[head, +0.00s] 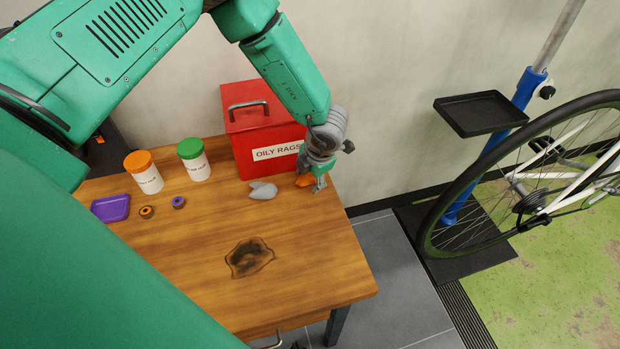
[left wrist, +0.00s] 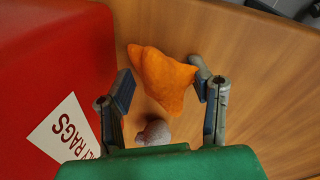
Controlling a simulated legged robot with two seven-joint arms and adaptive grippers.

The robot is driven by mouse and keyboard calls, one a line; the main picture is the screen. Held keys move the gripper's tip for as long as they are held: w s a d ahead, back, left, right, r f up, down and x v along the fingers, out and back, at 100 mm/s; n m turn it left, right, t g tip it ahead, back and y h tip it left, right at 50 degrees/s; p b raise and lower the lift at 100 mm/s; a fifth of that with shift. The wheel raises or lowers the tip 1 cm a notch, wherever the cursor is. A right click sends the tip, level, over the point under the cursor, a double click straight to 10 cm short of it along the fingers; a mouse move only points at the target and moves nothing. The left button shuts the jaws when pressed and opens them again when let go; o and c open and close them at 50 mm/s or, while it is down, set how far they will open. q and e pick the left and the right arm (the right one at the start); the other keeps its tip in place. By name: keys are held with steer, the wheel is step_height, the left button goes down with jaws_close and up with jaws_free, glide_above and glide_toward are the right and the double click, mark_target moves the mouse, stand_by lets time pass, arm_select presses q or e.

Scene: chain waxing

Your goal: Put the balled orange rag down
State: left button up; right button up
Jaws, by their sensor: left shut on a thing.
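The balled orange rag (head: 304,181) is at the front right corner of the red oily rags box (head: 259,120), at or just above the wooden table (head: 300,255). My left gripper (head: 318,180) is over it, pointing down, and partly hides it. In the left wrist view the orange rag (left wrist: 163,78) sits between the two fingers of my left gripper (left wrist: 164,88), which is shut on it. I cannot tell whether the rag touches the tabletop. My right gripper is not in view.
A grey rag (head: 263,190) lies just left of the orange one. Two lidded tubs (head: 148,175), a purple block (head: 111,208) and two small rollers (head: 178,202) stand at the left. A dark stain (head: 249,257) marks the middle. The table's right front is clear.

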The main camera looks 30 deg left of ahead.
arm_select(q)
steer(key=shift+d+f, duration=0.25)
steer(key=shift+d, duration=0.1)
steer(key=o, duration=1.2)
steer(key=shift+a, duration=0.2)
steer(key=shift+r, duration=0.1)
steer(key=p+v, duration=0.1)
steer(key=v, duration=1.1)
steer(key=shift+d, duration=0.1)
